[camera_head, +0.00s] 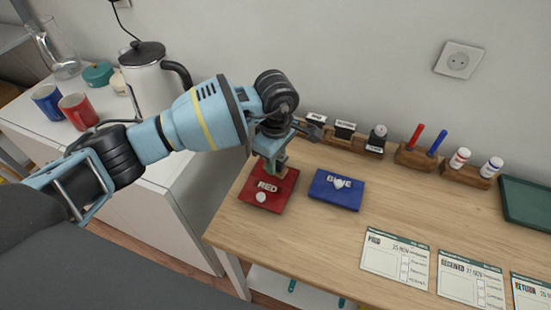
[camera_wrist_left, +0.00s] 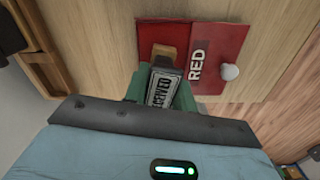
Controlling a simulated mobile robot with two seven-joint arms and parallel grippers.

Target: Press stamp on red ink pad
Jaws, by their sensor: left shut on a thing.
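My left gripper (camera_head: 273,163) is shut on a stamp, low over the red ink pad. In the left wrist view the stamp (camera_wrist_left: 162,88) shows a dark block labelled RECEIVED and a wooden part, between the green fingers (camera_wrist_left: 160,92). The red ink pad (camera_head: 282,196) lies at the left end of the wooden counter, with a RED label and a pale knob. It also shows in the left wrist view (camera_wrist_left: 212,45), just beyond the stamp. I cannot tell whether the stamp touches it. My right gripper is not in view.
A blue ink pad (camera_head: 323,197) lies just right of the red one. A rack (camera_head: 352,145) with several stamps stands behind, beside holders with pens (camera_head: 413,137) and bottles (camera_head: 460,157). Paper cards (camera_head: 395,257) lie at the front right. A kettle (camera_head: 146,78) stands left on a white cabinet.

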